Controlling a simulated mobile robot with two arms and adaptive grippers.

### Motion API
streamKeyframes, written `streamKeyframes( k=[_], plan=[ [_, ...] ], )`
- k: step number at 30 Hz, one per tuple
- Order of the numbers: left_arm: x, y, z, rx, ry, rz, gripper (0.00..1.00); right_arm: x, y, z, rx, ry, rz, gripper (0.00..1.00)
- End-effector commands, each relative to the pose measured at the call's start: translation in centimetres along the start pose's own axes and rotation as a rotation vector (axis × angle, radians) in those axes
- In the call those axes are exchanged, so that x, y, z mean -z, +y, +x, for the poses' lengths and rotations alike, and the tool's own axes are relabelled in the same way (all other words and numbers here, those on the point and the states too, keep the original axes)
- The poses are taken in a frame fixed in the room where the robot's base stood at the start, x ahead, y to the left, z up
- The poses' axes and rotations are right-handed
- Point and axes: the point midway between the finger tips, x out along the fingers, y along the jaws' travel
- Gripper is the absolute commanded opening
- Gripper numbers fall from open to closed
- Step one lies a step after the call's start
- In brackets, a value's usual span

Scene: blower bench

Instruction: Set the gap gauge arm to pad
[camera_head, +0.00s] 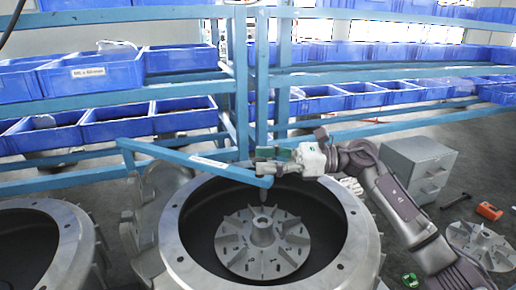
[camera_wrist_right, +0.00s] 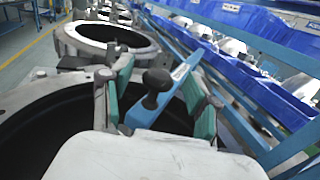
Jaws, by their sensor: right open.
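The gap gauge arm (camera_head: 190,158) is a blue bar with a white label. It reaches from a bend at the left across the large round blower housing (camera_head: 172,240), its right end above the bladed impeller (camera_head: 240,250). A thin tip hangs below that end, over the hub. In the wrist view, the gauge arm (camera_wrist_right: 172,88) carries a black knob (camera_wrist_right: 155,88). My right gripper (camera_head: 262,161) is at the bar's right end. Its green-padded fingers (camera_wrist_right: 158,84) are open, one on each side of the knob and apart from it. I cannot make out a pad. My left gripper is out of view.
Another round housing (camera_head: 72,245) stands at the left. Blue racks with blue bins (camera_head: 110,122) run behind the bench. A grey drawer cabinet (camera_head: 418,165), a loose impeller (camera_head: 480,243) and an orange tool (camera_head: 489,211) are on the floor at the right.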

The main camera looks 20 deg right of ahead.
Motion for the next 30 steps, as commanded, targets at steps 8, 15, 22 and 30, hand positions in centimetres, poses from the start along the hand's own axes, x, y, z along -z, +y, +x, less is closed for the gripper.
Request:
streamKeyframes(
  k=[8,15,22,30],
  plan=[
    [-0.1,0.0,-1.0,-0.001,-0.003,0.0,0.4,0.0,0.0,1.8,0.001,0.0,0.0,0.6],
    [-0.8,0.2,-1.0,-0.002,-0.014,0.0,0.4,0.1,0.0,1.8,0.001,0.0,0.0,0.59],
    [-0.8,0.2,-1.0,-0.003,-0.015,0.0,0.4,0.1,0.0,1.8,0.001,0.0,0.0,0.2],
    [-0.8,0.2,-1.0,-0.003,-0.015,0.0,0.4,0.0,0.0,1.8,0.002,0.0,0.0,0.0]
  ],
)
